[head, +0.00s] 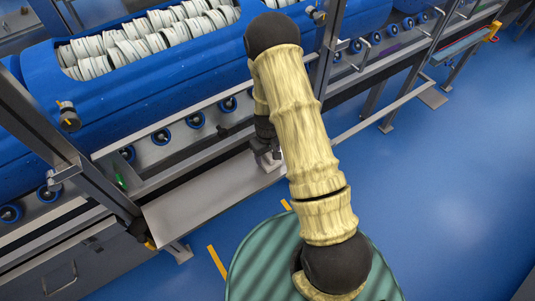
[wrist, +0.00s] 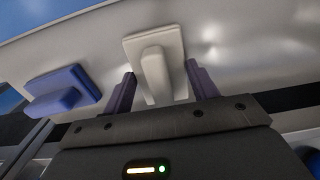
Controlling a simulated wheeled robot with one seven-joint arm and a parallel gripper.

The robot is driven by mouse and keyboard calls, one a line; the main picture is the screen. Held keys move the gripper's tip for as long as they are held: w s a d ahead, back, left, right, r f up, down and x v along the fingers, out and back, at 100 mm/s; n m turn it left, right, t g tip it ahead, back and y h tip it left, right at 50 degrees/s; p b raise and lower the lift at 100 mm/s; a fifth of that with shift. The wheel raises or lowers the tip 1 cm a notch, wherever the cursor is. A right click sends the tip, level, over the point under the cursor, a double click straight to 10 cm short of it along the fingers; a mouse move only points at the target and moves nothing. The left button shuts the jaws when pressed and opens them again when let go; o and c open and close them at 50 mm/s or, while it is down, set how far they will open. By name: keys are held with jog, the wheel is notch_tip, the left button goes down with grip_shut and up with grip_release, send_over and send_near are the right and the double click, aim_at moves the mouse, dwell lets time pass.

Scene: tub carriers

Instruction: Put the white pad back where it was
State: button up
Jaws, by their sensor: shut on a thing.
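The white pad (wrist: 155,58) has a flat plate with a raised grip block, and in the wrist view it lies against a pale grey metal surface. My gripper (wrist: 161,88) is shut on the white pad, its two purple fingers on either side of the block. In the head view the gripper (head: 266,154) is low over the steel shelf (head: 205,195), and part of the white pad (head: 271,164) shows under it; my arm hides the rest. I cannot tell whether the pad touches the shelf.
A blue pad (wrist: 62,92) of similar shape lies left of the white pad in the wrist view. A blue tub (head: 150,75) holding many white ringed pieces stands behind the shelf, above small blue rollers (head: 161,137). A steel post (head: 75,155) rises at left. Blue floor (head: 445,190) is open at right.

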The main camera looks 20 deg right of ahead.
jog(key=shift+f, duration=0.2)
jog(key=o, duration=0.9)
notch_tip(320, 180, up, 12)
jog(key=shift+r+b, duration=0.1)
jog(key=shift+b, duration=0.25)
